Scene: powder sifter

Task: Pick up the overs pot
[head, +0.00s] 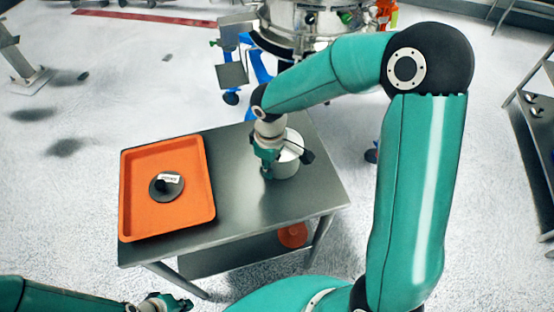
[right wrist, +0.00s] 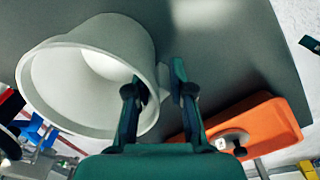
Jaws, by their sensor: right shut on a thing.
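The overs pot, a pale grey-white round pot (head: 287,166), stands on the grey metal table near its right part. In the right wrist view its open mouth and wall (right wrist: 90,40) fill the left side. My right gripper (head: 267,170) is at the pot's left side, reaching down from above. In the right wrist view the right gripper (right wrist: 155,78) has one finger inside the mouth and the other outside, shut on the pot's wall. My left gripper (head: 170,303) is low at the bottom left, away from the table; its opening is too small to tell.
The steel sifter (head: 310,18) on a blue frame stands behind. An orange round thing (head: 292,235) is on the lower shelf.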

